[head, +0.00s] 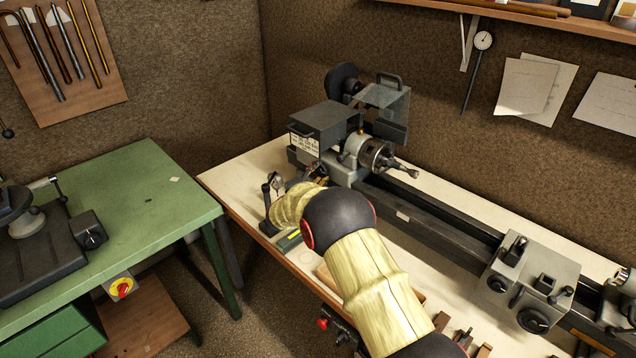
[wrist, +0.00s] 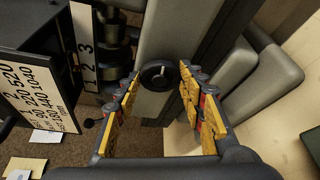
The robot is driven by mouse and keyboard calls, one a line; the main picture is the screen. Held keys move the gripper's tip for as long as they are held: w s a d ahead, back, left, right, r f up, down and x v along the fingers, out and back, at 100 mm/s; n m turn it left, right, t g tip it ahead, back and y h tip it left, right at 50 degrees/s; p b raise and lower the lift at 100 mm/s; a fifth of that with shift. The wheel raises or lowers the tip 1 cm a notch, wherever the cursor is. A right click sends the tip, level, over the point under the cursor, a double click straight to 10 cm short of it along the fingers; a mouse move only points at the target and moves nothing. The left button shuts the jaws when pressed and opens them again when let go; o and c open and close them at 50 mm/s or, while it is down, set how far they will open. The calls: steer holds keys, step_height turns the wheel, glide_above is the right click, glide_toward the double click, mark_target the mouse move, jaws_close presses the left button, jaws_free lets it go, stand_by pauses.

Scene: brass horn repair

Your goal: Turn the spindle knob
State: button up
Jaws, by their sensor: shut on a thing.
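The spindle knob (wrist: 157,76) is a round dark knob with a pale line on its face, set on a grey housing in the wrist view. My gripper (wrist: 161,70) has its yellow-padded fingers on either side of the knob and is shut on it. In the wrist view the fingertips frame the knob at left and right. In the head view my arm reaches to the front of the lathe headstock (head: 330,122), and my arm hides the knob there.
A panel with printed numbers (wrist: 38,88) stands left of the fingers. The lathe chuck (head: 376,155) and long bed (head: 440,210) extend right in the head view. A green bench (head: 130,195) stands at left. Papers and a dial gauge hang on the wall.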

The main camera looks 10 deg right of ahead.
steer(key=shift+f+m+b, duration=0.3)
steer(key=shift+f+b, duration=0.05)
steer(key=shift+b, duration=0.65)
steer(key=shift+r+m+t+b, duration=0.2)
steer(key=shift+m+t+b, duration=0.1)
steer(key=shift+b, duration=0.55)
steer(key=o, duration=1.2)
steer(key=shift+s, duration=0.1)
steer(key=v, duration=1.2)
